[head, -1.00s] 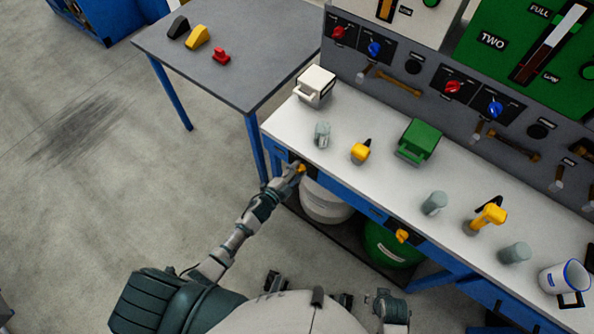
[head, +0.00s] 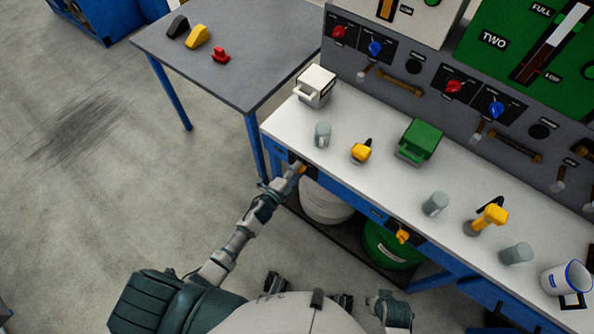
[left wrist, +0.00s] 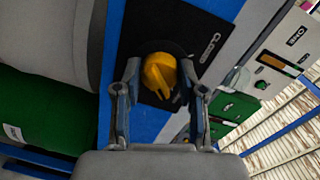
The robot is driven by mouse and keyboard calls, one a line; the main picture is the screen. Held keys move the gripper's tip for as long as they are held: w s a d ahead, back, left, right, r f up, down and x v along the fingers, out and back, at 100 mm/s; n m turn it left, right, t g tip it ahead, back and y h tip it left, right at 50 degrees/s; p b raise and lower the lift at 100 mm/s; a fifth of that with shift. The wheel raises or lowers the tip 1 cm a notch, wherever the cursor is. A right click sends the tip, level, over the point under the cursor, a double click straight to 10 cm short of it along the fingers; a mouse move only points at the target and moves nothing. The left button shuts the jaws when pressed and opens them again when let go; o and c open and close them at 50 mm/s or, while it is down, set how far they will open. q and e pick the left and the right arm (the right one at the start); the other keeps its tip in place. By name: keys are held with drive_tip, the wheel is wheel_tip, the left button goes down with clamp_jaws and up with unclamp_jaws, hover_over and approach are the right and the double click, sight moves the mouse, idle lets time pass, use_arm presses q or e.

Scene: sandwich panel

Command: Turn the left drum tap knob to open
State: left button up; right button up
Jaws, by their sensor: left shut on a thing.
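The left drum tap knob is yellow (left wrist: 160,75) and sits on a black plate (left wrist: 190,40) on the blue bench front, with the word CLOSED beside it. In the head view the knob (head: 301,168) shows just past my left gripper (head: 292,176). In the left wrist view my left gripper (left wrist: 160,88) has one finger on each side of the knob and is shut on it. The knob's pointed end aims down and slightly right there. A second yellow knob (head: 402,237) is further right on the bench front.
A white drum (head: 325,204) and a green drum (head: 390,248) stand under the bench. The white bench top (head: 300,122) holds a white box (head: 315,86), a green box (head: 420,140) and grey cylinders. A grey table (head: 240,45) stands to the left.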

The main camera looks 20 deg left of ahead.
use_arm(q)
drive_tip(key=shift+f, duration=0.1)
drive_tip(key=o, duration=1.1)
drive_tip(key=shift+o, duration=0.2)
drive_tip(key=shift+d, duration=0.1)
drive_tip(key=shift+s, duration=0.1)
drive_tip(key=v, duration=1.1)
drive_tip(key=shift+s, duration=0.35)
drive_tip(key=shift+a, duration=0.25)
